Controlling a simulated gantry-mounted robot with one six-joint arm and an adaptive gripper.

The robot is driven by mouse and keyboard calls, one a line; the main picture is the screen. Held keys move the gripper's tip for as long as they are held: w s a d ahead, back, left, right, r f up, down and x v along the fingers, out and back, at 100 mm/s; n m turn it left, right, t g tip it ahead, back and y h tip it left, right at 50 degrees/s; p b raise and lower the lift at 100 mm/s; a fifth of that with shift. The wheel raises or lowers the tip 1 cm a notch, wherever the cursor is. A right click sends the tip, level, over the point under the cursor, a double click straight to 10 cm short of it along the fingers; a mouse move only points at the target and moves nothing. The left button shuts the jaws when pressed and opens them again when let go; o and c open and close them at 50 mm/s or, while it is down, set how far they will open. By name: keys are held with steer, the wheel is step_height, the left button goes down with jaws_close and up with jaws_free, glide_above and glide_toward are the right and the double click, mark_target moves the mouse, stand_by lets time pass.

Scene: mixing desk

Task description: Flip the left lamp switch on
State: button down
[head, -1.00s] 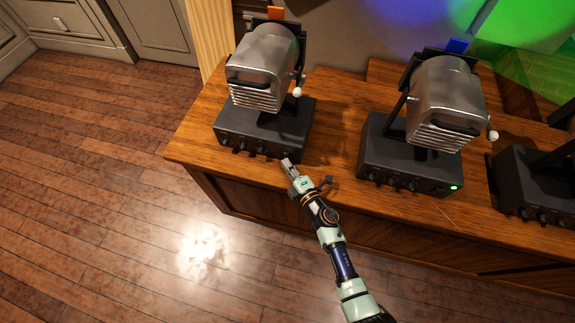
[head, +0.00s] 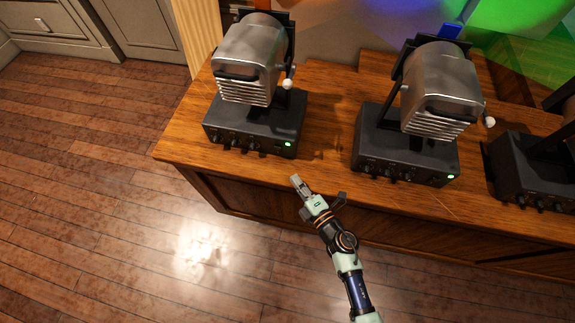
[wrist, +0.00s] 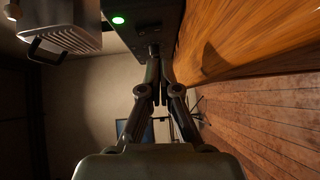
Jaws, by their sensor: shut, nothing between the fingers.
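The left lamp (head: 250,62) is a silver housing on a black base box (head: 255,125) at the left end of the wooden desk. A row of dark knobs runs along the base's front. A green light (head: 288,144), its lamp switch, glows at the right end of that row. It also shows lit in the wrist view (wrist: 118,20). My gripper (head: 295,181) is shut and empty, in front of the desk's front edge and apart from the base. In the wrist view its fingertips (wrist: 154,50) meet, below and right of the green light.
The middle lamp (head: 440,92) stands to the right with its own green light (head: 450,176) lit. A third lamp base (head: 535,178) is at the right edge. The desk top (head: 325,120) between left and middle lamps is clear. Open wooden floor (head: 90,190) lies left.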

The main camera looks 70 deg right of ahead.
steer(key=v, duration=0.2)
steer(key=shift+s+a, duration=0.2)
stand_by(0.5)
